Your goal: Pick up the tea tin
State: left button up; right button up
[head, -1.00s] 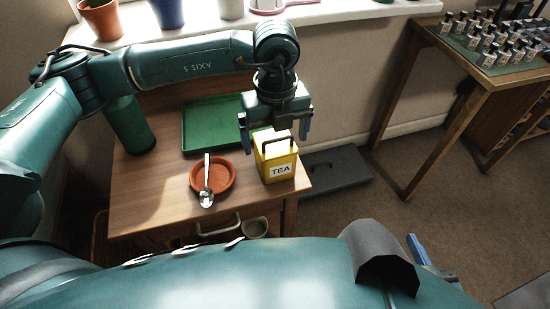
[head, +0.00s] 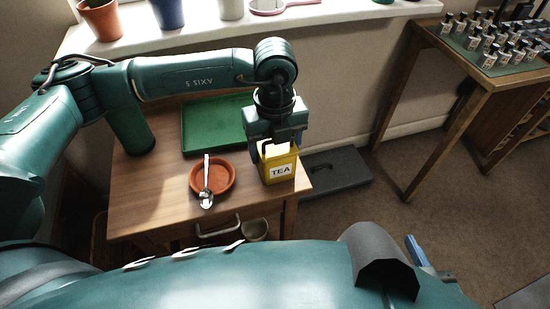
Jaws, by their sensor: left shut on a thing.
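The tea tin (head: 280,172) is a yellow box with a white TEA label, standing upright near the right edge of the small wooden table. My left gripper (head: 276,145) is directly over it, pointing down, and is shut on the tin's top part. The gripper hides most of the tin's top and its dark handle. I cannot tell any gap between the tin and the table top. Of my right gripper, only a blue finger-like piece (head: 417,251) shows at the lower right, behind my own body; its jaws are mostly hidden.
On the table (head: 150,200) are a terracotta saucer (head: 224,187) with a spoon (head: 206,185) across it and a green tray (head: 205,125). A windowsill (head: 195,27) with pots runs behind. A dark flat case (head: 340,172) lies on the floor right of the table.

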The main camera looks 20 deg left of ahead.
pick_arm(q)
jog(key=shift+c, duration=0.9)
jog(key=shift+r, duration=0.15)
